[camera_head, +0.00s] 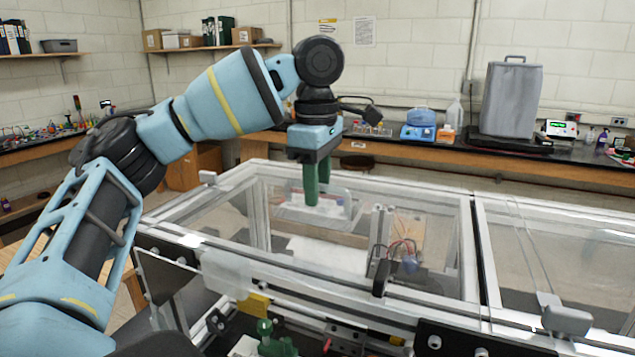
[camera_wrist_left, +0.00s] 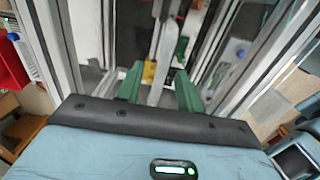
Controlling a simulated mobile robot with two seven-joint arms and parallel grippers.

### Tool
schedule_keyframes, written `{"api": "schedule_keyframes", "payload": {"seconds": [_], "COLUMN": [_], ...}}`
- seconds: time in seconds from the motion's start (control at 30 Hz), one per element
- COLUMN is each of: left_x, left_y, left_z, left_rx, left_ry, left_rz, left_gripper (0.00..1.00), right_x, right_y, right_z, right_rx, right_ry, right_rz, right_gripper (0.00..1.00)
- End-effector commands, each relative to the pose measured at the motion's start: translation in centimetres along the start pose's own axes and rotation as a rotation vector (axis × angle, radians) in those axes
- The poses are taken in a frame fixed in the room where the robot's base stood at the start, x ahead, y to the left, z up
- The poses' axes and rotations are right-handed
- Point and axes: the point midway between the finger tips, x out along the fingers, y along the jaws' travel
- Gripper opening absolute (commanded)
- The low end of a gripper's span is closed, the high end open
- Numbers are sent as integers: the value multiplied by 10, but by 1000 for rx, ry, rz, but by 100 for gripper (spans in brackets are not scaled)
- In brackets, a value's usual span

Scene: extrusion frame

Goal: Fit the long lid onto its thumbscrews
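My left gripper (camera_head: 317,188) points down over the aluminium extrusion frame, with its green fingers in front of the clear panels. In the left wrist view its two fingers (camera_wrist_left: 160,84) stand apart, with a visible gap and nothing clearly clamped. A pale bar shows beyond and between them (camera_wrist_left: 161,55). A clear, flat, long piece (camera_head: 320,212) shows behind the fingertips in the head view; I cannot tell whether it is the long lid. A green knob-like piece (camera_head: 265,327) stands at the bottom of the head view, and I cannot tell whether it is a thumbscrew.
The frame's front rail (camera_head: 300,278) runs across below my arm, and a second clear-panelled section (camera_head: 570,255) lies to the right. Wiring (camera_head: 402,250) sits behind the panel. A back bench (camera_head: 480,152) carries a grey case (camera_head: 511,98) and a blue device (camera_head: 419,120).

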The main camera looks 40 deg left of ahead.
Motion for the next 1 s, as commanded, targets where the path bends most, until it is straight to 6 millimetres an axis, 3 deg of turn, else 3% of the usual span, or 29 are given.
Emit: {"api": "schedule_keyframes", "payload": {"seconds": [0.23, 0.7, 1.0], "left_x": [-3, -61, -78], "left_y": [0, 0, 0], "left_z": [0, 0, 0], "left_rx": [0, 0, 1], "left_ry": [2, 2, 0], "left_rz": [-3, 1, 0], "left_gripper": [37, 37, 37], "right_x": [0, 0, 0], "right_y": [0, 0, 0], "right_z": [0, 0, 0], "right_rx": [0, 0, 0], "right_ry": [-1, -1, -1], "right_rz": [0, 0, 0], "right_gripper": [36, 36, 36]}}
